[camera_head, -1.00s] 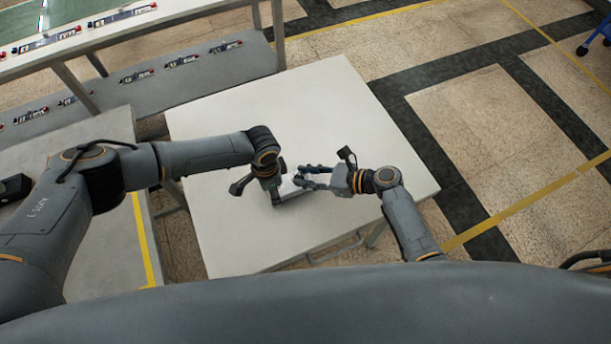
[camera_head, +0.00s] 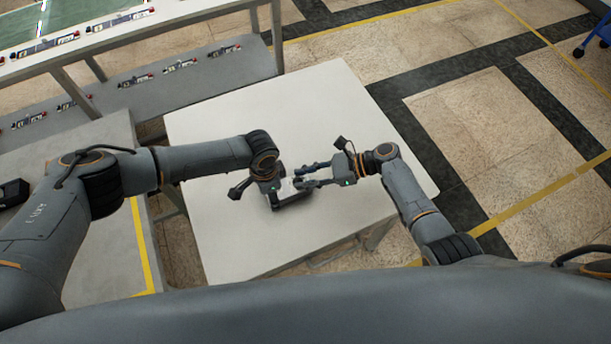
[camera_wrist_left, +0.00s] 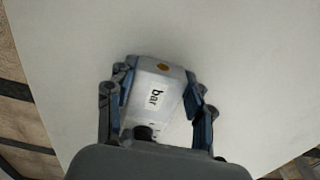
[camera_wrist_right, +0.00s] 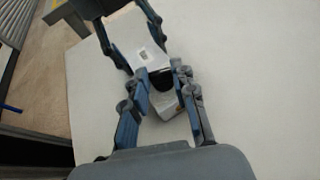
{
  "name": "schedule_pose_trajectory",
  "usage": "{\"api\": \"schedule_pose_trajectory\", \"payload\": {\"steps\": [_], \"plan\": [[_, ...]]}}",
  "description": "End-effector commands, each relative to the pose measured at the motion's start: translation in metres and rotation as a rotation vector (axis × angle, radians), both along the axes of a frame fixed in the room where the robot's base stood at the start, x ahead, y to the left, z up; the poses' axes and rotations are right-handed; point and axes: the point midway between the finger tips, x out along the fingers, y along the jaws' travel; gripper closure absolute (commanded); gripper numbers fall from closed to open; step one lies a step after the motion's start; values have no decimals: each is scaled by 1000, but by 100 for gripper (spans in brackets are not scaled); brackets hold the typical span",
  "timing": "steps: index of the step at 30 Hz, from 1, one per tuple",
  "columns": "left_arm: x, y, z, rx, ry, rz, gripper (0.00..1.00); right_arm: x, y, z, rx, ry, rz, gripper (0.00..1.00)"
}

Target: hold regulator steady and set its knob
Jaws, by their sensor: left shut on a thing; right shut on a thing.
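The regulator (camera_wrist_left: 158,85) is a pale grey body with a white "bar" label and a round yellow-orange mark. My left gripper (camera_wrist_left: 160,72) is shut on it, one finger along each side. In the head view the regulator (camera_head: 287,188) is at the worktable's middle, partly hidden by the grippers. Its black knob (camera_wrist_right: 162,79) shows between the fingertips of my right gripper (camera_wrist_right: 161,75), which is shut on it. A dark round end (camera_wrist_left: 143,132) also shows in the left wrist view. In the head view my right gripper (camera_head: 306,176) meets the regulator from the right.
The white worktable (camera_head: 290,110) is bare around the regulator. A grey bench (camera_head: 75,215) with a black object (camera_head: 13,192) stands at the left. Shelving (camera_head: 190,80) with several small parts stands behind. Open tiled floor lies to the right.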

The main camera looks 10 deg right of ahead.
Motion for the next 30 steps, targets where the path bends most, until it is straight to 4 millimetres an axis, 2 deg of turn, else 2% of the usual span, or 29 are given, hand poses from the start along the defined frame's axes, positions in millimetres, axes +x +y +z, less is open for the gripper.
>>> {"api": "schedule_pose_trajectory", "payload": {"steps": [3, 4, 7, 16, 20, 30], "plan": [[-1, -1, 0, -3, 1, -2, 92, -1, -1, -2, -4, 3, 0, 100], [-1, -1, 0, -3, 1, -2, 92, -1, -1, -2, -5, 4, 0, 71], [-1, -1, 0, -3, 1, -2, 92, -1, -1, -2, -4, 3, 0, 51], [-1, -1, 0, -2, 0, -1, 92, 0, -1, -1, -2, 1, 0, 50], [0, -1, 0, -1, 1, 0, 92, -1, -9, 3, -2, 0, -1, 50], [0, 0, 0, -1, 0, 0, 92, -6, -73, 28, -5, 1, -3, 50]]}}
